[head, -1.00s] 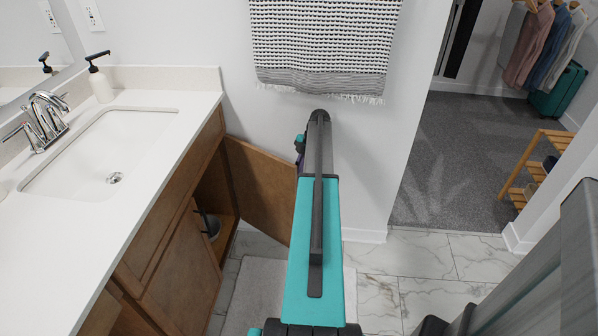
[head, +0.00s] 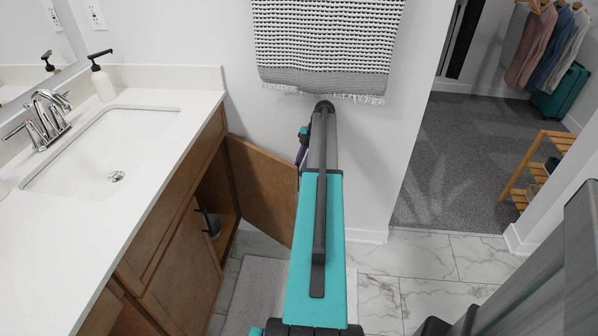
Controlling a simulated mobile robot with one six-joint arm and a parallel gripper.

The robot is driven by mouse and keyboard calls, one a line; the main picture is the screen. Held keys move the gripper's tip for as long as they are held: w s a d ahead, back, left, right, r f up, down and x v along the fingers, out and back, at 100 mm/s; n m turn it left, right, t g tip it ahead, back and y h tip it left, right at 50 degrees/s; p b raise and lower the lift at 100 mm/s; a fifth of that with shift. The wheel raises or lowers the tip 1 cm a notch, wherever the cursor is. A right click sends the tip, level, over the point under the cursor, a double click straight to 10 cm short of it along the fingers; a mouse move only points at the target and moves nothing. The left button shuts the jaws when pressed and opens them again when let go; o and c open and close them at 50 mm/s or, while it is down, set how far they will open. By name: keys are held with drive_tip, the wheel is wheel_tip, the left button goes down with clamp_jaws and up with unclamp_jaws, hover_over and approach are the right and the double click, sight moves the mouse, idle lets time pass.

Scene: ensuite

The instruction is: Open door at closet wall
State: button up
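The vanity cabinet's wooden door (head: 262,190) stands swung open, its free edge out toward the wall under the towel. Its right edge is partly behind my teal arm. Part of the cabinet's dark inside shows, with a round dark-handled item in it. My arm reaches forward through the middle of the head view. A small dark and purple part of it shows beside the door's upper right corner. My gripper's fingers are hidden behind the arm, so I cannot tell whether they touch the door. An open doorway at right leads to a carpeted closet; no door leaf shows there.
The white countertop (head: 150,225) with sink and faucet fills the left. A patterned towel (head: 325,45) hangs on the wall ahead. A bath mat (head: 248,295) lies on the tile. A wooden rack (head: 530,170), hanging clothes and a green suitcase (head: 562,92) are in the closet.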

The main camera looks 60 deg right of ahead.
drive_tip(key=v, duration=0.4)
drive_tip(key=shift+r, duration=0.1)
